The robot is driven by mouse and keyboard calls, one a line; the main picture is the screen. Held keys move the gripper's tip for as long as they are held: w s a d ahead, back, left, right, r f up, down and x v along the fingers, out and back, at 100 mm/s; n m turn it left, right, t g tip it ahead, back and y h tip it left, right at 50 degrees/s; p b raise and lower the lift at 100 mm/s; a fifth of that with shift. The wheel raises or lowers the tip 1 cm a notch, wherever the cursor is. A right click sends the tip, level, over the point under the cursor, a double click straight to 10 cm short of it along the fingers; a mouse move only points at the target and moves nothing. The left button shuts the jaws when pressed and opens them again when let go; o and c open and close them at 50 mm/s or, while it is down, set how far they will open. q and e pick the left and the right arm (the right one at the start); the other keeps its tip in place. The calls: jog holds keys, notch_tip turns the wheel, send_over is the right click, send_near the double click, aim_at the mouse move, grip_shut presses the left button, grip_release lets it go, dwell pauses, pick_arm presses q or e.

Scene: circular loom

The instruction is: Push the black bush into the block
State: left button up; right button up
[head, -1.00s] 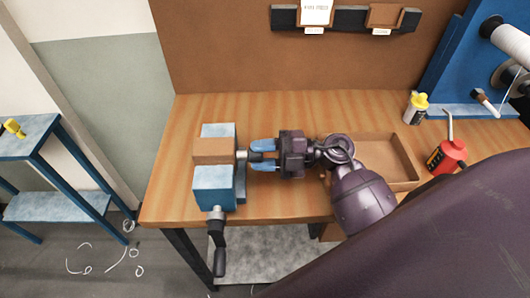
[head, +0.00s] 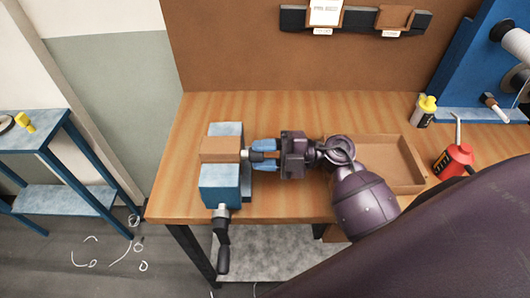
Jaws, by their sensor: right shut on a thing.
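The brown block (head: 220,149) is held between the jaws of a blue vise (head: 220,185) at the left end of the wooden bench. My right gripper (head: 257,154) reaches in from the right, its blue fingers pointing left at the block's right side. It is shut on a small dark piece, which looks like the black bush (head: 257,156), between the fingertips. The piece's left end is close to the block and the vise's metal parts; I cannot tell whether it touches or enters the block. My left gripper is not in view.
An open brown tray (head: 411,163) lies behind and right of my right wrist. A red oil can (head: 453,161) and a yellow-capped bottle (head: 425,111) stand at the right. The vise handle (head: 222,245) hangs over the front edge. The bench behind the vise is clear.

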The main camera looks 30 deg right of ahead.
jog(key=shift+w+a, duration=0.2)
jog(key=shift+a, duration=0.3)
jog(key=o, duration=1.1)
jog(key=shift+s+d, duration=0.1)
jog(key=shift+d, duration=0.2)
jog(key=b+v, duration=0.1)
jog(key=v, duration=0.9)
